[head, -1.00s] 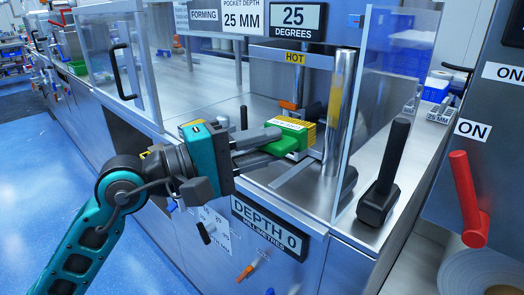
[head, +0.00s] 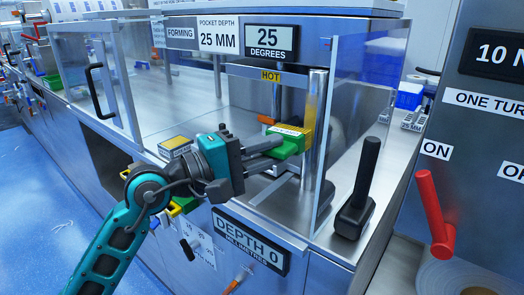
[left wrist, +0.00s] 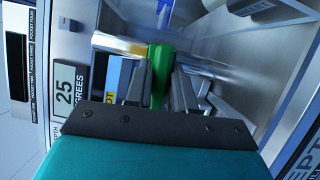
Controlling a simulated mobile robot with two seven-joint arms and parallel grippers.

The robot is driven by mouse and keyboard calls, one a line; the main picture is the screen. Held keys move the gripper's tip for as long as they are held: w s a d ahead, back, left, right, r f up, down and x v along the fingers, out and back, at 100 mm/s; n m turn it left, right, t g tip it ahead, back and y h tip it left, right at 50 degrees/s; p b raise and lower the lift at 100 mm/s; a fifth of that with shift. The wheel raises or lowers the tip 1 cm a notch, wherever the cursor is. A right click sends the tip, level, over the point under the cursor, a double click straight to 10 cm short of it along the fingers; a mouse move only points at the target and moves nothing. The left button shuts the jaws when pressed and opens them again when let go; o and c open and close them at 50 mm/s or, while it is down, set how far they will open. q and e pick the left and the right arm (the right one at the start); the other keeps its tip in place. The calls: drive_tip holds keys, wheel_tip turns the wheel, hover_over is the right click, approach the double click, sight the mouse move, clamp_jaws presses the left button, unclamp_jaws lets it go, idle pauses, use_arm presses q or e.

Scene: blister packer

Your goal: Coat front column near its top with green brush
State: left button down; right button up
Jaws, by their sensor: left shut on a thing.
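My left gripper (head: 264,152) reaches in from the left and is shut on the green brush (head: 291,146). The brush has a green body and a yellowish bristle end, which overlaps the front column (head: 309,155) in the head view; I cannot tell for sure whether they touch. The column is an upright shiny metal cylinder with a yellowish band on its upper part. In the left wrist view the green brush (left wrist: 160,70) stands between the grey fingers, with the column (left wrist: 118,45) beyond it. My right gripper is not in view.
A clear panel (head: 345,110) stands just right of the column. A black-handled tool (head: 357,195) stands on the ledge outside it. A HOT label (head: 271,76) is behind the column. A small yellow-topped box (head: 175,145) sits left of my gripper. A red lever (head: 435,215) is at right.

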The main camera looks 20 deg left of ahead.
use_arm(q)
drive_tip(key=shift+w, duration=0.15)
idle(0.5)
drive_tip(key=shift+w+d, duration=0.3)
drive_tip(key=shift+w, duration=0.45)
